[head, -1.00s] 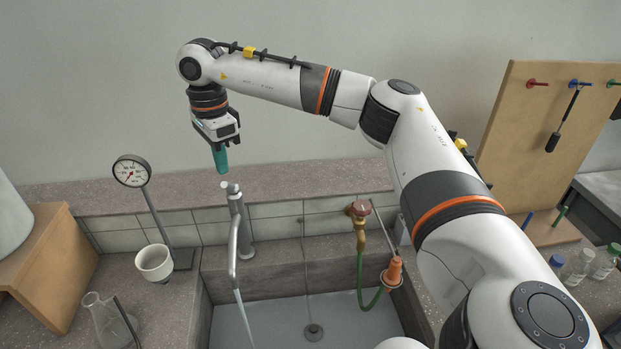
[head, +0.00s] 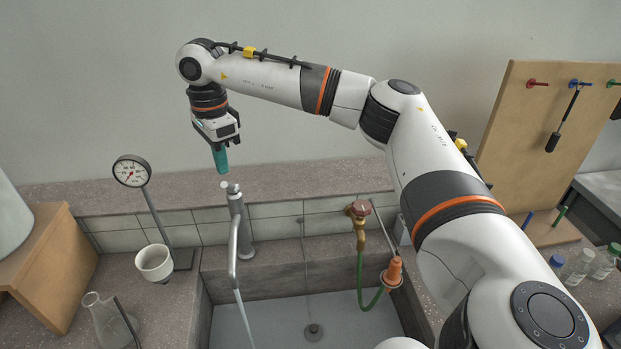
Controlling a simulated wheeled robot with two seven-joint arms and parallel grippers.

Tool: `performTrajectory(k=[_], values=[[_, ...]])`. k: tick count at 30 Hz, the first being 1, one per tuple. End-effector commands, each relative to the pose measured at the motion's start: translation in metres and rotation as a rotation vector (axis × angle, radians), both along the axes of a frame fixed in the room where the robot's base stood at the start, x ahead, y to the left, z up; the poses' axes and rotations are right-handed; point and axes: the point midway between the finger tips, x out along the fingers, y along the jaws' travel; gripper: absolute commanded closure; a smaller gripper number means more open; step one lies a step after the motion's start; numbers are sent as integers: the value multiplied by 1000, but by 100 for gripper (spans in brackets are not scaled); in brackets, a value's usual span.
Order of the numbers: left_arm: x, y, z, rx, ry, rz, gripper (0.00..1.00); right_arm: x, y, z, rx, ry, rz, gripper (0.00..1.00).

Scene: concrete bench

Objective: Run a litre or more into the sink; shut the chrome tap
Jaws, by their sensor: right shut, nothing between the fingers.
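The chrome tap (head: 240,226) stands at the back of the sink, with its lever on top at the left. A stream of water (head: 244,318) runs from its spout into the grey sink (head: 283,314), whose drain (head: 314,332) shows at the bottom. How much water has run cannot be told. My right gripper (head: 221,172) points down just above the tap's top and a little to its left, apart from it. Its teal fingers are shut with nothing between them. My left gripper is not in view.
A second tap with a red-brown knob (head: 358,209) and green hose (head: 362,290) stands right of the chrome tap. A gauge (head: 132,171), white cup (head: 154,263) and glass flask (head: 108,322) stand left. Bottles (head: 579,266) stand far right.

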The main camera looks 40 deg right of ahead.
Motion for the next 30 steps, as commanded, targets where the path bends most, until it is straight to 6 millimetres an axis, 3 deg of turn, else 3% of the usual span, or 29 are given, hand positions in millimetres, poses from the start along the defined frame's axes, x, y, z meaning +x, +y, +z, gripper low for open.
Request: performTrajectory(k=[16, 30], values=[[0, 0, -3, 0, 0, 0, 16, 0, 0, -4, 0, 1, 0, 100], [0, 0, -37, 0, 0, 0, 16, 0, 0, -59, 0, 2, -1, 100]])
